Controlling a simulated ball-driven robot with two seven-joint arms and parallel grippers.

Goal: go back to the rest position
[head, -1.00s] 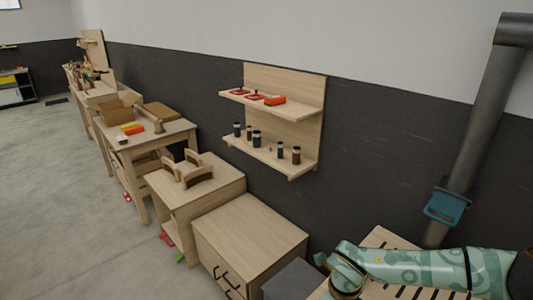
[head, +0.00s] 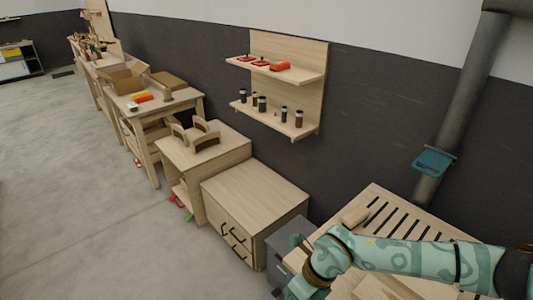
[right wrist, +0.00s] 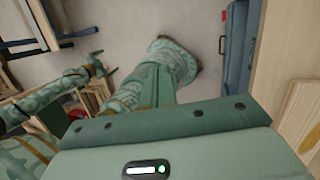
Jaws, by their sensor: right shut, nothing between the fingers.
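My right arm (head: 410,257) comes in from the right in the head view, over a slatted wooden top (head: 385,205). Its gripper end is not clear there. In the right wrist view the green housing of my right gripper (right wrist: 165,140) fills the bottom, with a small lit display. The right gripper is shut and holds nothing. Another green arm of mine shows at the left of the wrist view, with a small gripper-like end (right wrist: 97,66); whether it is open or shut cannot be made out.
A wooden drawer cabinet (head: 258,195) and a small grey cabinet (head: 287,238) stand beside the slatted top. A stand with curved wooden parts (head: 205,140) is farther left. A wall shelf (head: 288,70) holds jars and red items. A dark pipe (head: 462,110) rises at right. Open floor lies left.

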